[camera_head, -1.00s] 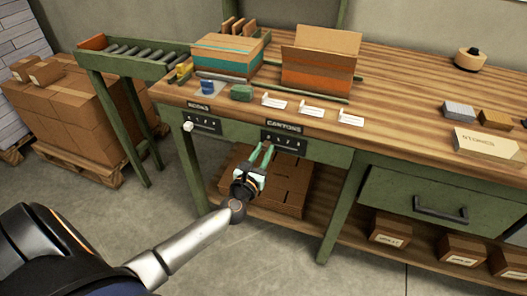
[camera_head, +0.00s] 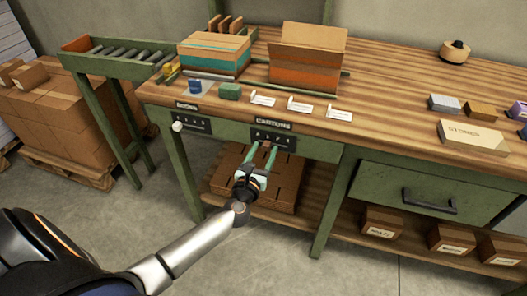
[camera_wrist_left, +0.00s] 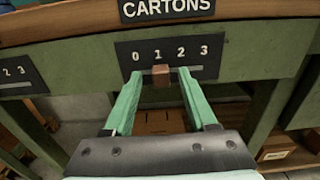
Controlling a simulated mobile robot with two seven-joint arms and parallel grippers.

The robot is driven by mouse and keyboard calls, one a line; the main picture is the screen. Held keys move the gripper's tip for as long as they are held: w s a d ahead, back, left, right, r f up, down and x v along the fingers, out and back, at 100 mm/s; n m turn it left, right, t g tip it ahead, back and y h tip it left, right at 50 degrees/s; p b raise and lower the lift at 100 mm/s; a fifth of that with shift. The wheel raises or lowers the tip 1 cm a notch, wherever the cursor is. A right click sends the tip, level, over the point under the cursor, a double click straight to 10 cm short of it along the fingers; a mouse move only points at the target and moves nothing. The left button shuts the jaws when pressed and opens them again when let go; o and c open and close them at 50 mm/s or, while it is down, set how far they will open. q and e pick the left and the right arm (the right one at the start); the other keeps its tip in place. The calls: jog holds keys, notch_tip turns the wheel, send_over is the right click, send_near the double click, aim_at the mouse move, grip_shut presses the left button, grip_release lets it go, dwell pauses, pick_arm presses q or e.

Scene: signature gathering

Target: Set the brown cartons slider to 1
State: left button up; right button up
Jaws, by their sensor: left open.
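The cartons panel (camera_head: 273,138) is a dark plate on the green front of the bench, under the CARTONS label (camera_head: 273,126). In the left wrist view, the brown slider knob (camera_wrist_left: 161,72) sits in the panel's slot and lines up about with the 1 of the scale 0 to 3. My left gripper (camera_head: 262,149) is in front of the panel, its green fingers open. In the left wrist view, the fingers stand on either side of the knob, with visible gaps. My right gripper is out of view.
A second slider panel (camera_head: 189,124) with a white knob (camera_head: 177,127) is to the left. Above, the bench top holds open boxes (camera_head: 306,68) and white cards (camera_head: 300,105). A green drawer (camera_head: 430,195) is on the right. Brown cartons (camera_head: 286,190) lie on the lower shelf.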

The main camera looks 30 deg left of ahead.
pick_arm(q)
jog(key=v, duration=1.2)
jog(key=shift+s, duration=0.2)
jog(key=shift+d, duration=0.1)
